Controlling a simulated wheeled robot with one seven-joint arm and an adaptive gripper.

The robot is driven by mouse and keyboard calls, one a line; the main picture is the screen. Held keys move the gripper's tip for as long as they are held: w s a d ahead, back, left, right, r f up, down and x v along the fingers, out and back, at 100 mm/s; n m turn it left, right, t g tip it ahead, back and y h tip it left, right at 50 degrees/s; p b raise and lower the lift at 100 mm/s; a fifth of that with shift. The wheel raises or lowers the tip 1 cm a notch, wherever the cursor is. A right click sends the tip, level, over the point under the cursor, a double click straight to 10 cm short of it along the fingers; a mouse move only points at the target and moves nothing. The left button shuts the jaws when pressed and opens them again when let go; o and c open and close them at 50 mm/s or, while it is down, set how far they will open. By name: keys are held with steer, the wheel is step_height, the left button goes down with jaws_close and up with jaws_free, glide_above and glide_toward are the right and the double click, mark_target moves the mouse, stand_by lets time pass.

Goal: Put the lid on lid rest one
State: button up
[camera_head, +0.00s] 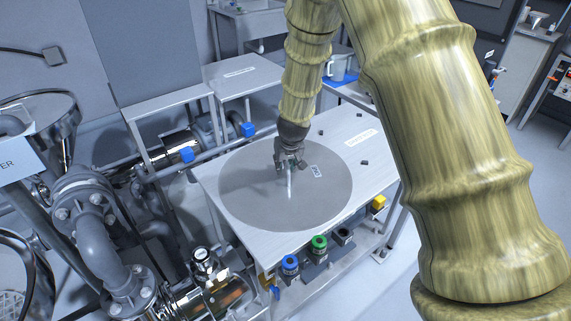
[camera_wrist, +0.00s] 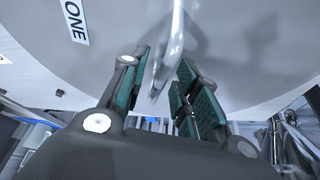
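The lid (camera_head: 245,200) is a large flat grey disc lying on a pale square metal top (camera_head: 375,168). A small label reading ONE (camera_wrist: 76,20) is on the disc, and an upright metal handle (camera_wrist: 172,45) rises from it. My gripper (camera_head: 290,165) is over the middle of the disc, at the handle. In the wrist view, my gripper (camera_wrist: 163,65) is open, with the handle between its green-padded fingers and gaps showing. A white label (camera_head: 362,137) is on the metal top; its text is too small to read.
A second pale top with a label (camera_head: 240,71) stands behind. Blue (camera_head: 290,264) and green (camera_head: 319,243) round fittings line the front edge. Pipework (camera_head: 100,245) and a shiny funnel (camera_head: 62,110) crowd the left. A pitcher (camera_head: 338,68) stands behind my arm. Floor is clear at right.

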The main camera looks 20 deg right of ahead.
steer(key=shift+r, duration=0.15)
steer(key=b+v, duration=0.1)
steer(key=v, duration=1.1)
stand_by(0.4)
